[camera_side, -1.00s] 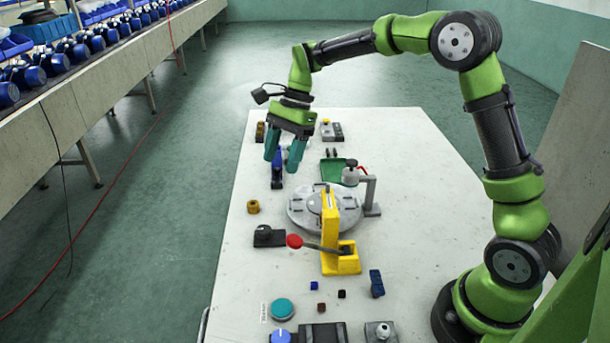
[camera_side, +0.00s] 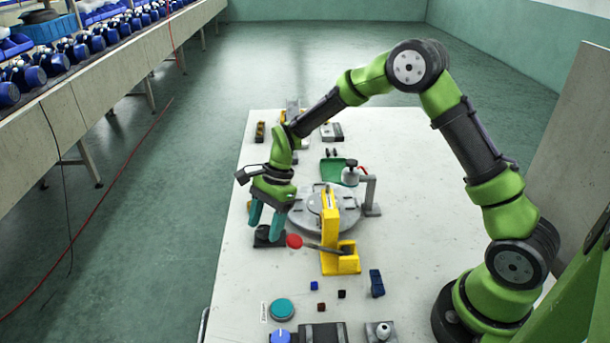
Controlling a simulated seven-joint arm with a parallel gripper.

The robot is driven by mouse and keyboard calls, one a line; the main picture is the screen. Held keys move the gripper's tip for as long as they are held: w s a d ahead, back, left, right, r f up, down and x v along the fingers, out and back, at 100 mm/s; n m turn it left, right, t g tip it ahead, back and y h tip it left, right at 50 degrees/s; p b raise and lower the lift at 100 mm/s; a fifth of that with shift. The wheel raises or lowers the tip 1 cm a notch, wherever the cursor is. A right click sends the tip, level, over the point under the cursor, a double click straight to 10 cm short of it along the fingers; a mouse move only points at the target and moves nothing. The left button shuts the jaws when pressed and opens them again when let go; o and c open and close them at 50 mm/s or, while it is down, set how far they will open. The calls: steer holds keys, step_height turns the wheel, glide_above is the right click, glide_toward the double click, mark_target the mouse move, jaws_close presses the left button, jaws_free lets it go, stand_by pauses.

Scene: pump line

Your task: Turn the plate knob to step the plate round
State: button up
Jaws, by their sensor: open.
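The round grey plate (camera_side: 350,207) lies on the table behind a yellow lever press (camera_side: 330,232). A small black knob unit (camera_side: 263,241) sits to the plate's left; I take it for the plate knob. My gripper (camera_side: 266,229) points down over this unit with its teal fingers apart. One finger is on each side of the knob, as seen here. The fingers and the picture's angle hide most of the knob, so I cannot tell whether they touch it.
The press's red-ended lever (camera_side: 294,241) reaches close to my gripper's right finger. A grey post (camera_side: 371,195) stands right of the plate. A teal button (camera_side: 282,309), a blue knob (camera_side: 280,336) and small cubes lie at the front.

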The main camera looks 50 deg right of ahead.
steer(key=shift+f, duration=0.1)
steer(key=shift+c, duration=0.3)
steer(key=c, duration=0.9)
steer(key=shift+c, duration=0.2)
steer(key=shift+n, duration=0.3)
steer(key=n+g, duration=0.1)
steer(key=n, duration=0.1)
steer(key=n+g, duration=0.1)
steer(key=n, duration=0.1)
steer(key=shift+w+n+h, duration=0.2)
steer(key=shift+n+h, duration=0.1)
steer(key=n+g, duration=0.1)
steer(key=n, duration=0.2)
steer(key=shift+w+a+n+h, duration=0.1)
steer(key=shift+n+h, duration=0.2)
steer(key=shift+h, duration=0.1)
steer(key=n+g+h, duration=0.1)
steer(key=n, duration=0.3)
steer(key=shift+a+n, duration=0.1)
steer(key=shift+n, duration=0.2)
steer(key=shift+w+a+n+h, duration=0.1)
steer(key=shift+n+h, duration=1)
steer(key=shift+n, duration=1.1)
